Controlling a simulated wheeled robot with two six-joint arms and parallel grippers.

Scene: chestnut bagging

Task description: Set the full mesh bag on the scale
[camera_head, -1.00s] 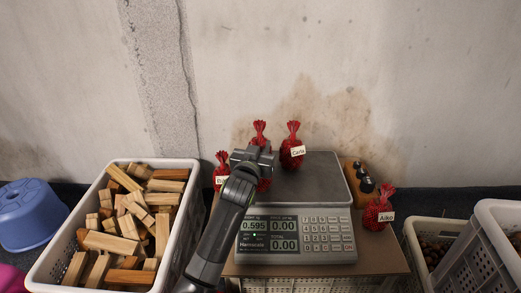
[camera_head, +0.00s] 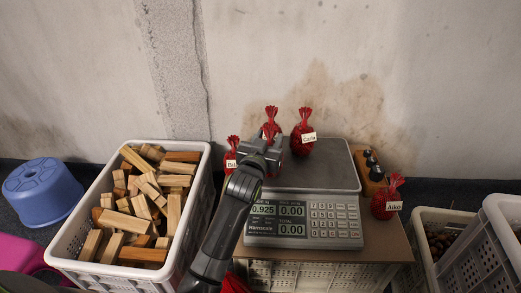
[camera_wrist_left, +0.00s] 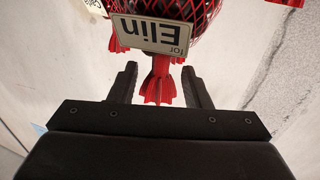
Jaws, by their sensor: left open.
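The full red mesh bag labelled Elin (camera_wrist_left: 160,31) fills the top of the left wrist view, its label upside down there. In the head view its red top (camera_head: 271,113) shows behind my left gripper (camera_head: 264,144), which hides most of it. The bag is at the left side of the scale (camera_head: 325,175), whose weight display reads 0.925. My left gripper is open; in the wrist view the fingers (camera_wrist_left: 160,88) stand apart on either side of the bag's red tail. My right gripper is not in view.
A bag labelled Carla (camera_head: 301,142) is at the back of the scale. A partly hidden bag (camera_head: 231,158) is left of it and Aiko's bag (camera_head: 385,206) right. A wood-block crate (camera_head: 62,247), a weight block (camera_head: 371,178) and right-hand crates (camera_head: 500,225) flank the scale.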

